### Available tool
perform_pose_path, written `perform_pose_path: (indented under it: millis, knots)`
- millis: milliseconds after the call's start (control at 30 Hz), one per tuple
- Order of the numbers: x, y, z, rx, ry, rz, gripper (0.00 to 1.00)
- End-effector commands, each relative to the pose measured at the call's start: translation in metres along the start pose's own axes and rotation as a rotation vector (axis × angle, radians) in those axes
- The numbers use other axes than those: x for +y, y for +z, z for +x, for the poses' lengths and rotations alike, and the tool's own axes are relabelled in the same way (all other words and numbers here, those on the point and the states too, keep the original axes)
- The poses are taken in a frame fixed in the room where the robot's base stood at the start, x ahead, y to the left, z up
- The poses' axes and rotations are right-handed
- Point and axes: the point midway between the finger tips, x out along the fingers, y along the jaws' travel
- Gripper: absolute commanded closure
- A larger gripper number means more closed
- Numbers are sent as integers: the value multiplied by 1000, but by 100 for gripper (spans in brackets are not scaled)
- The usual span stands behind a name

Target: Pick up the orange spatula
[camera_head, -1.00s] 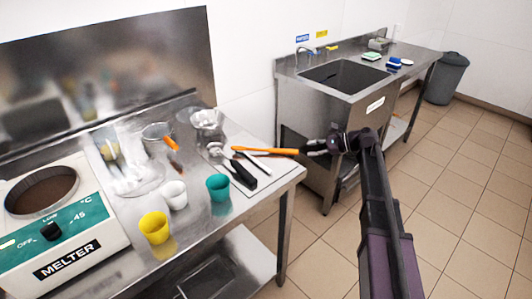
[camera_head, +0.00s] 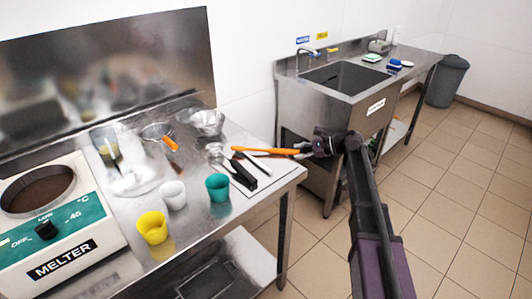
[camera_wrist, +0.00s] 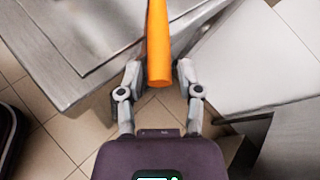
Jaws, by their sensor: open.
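The orange spatula (camera_head: 262,150) lies at the right edge of the steel table, and its orange handle points right past the edge toward my gripper. My gripper (camera_head: 308,149) is level with the handle's end, just off the table's right side. In the wrist view the orange handle (camera_wrist: 158,45) comes down from the top, and its end lies between the two open fingers of my gripper (camera_wrist: 158,72). Gaps show on both sides of the handle, so the fingers look apart from it. The spatula's far end is out of the wrist view.
Beside the spatula lie dark-handled utensils (camera_head: 244,175) on a white mat. Yellow (camera_head: 152,228), white (camera_head: 172,194) and teal (camera_head: 218,187) cups, metal bowls (camera_head: 207,122) and a melter (camera_head: 55,225) stand on the table. A steel sink unit (camera_head: 330,110) stands behind my gripper.

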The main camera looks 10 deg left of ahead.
Motion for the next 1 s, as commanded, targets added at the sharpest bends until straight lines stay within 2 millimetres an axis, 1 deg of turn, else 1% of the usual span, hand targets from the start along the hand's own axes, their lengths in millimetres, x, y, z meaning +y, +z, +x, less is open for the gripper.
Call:
perform_pose_path:
  millis: [533, 567, 600, 700, 1000]
  knots:
    - [0, 0, 0, 0, 0, 0, 54]
    - [0, 0, 0, 0, 0, 0, 62]
    - [0, 0, 0, 0, 0, 0, 74]
    - [0, 0, 0, 0, 0, 0, 100]
    - [0, 0, 0, 0, 0, 0, 100]
